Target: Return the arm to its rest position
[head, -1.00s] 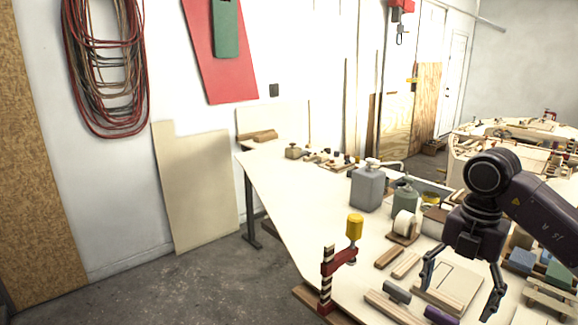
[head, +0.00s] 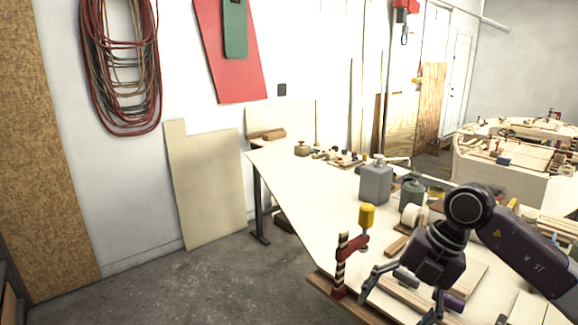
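My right gripper (head: 396,304) comes in from the right on its dark arm (head: 515,255). Its two fingers are spread apart, with no object seen held between them. It hangs over the near part of the workbench (head: 315,205), just right of the red clamp with the yellow handle (head: 367,217). Wooden strips and a grey-handled tool show behind and between the fingers. Whether the fingertips touch anything cannot be told. My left gripper is not in view.
A grey canister (head: 376,183), a green bottle (head: 412,194) and a white roll (head: 411,214) stand on the bench beyond the gripper. The wooden hull (head: 500,180) is at the far right. The concrete floor (head: 215,285) left of the bench is clear.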

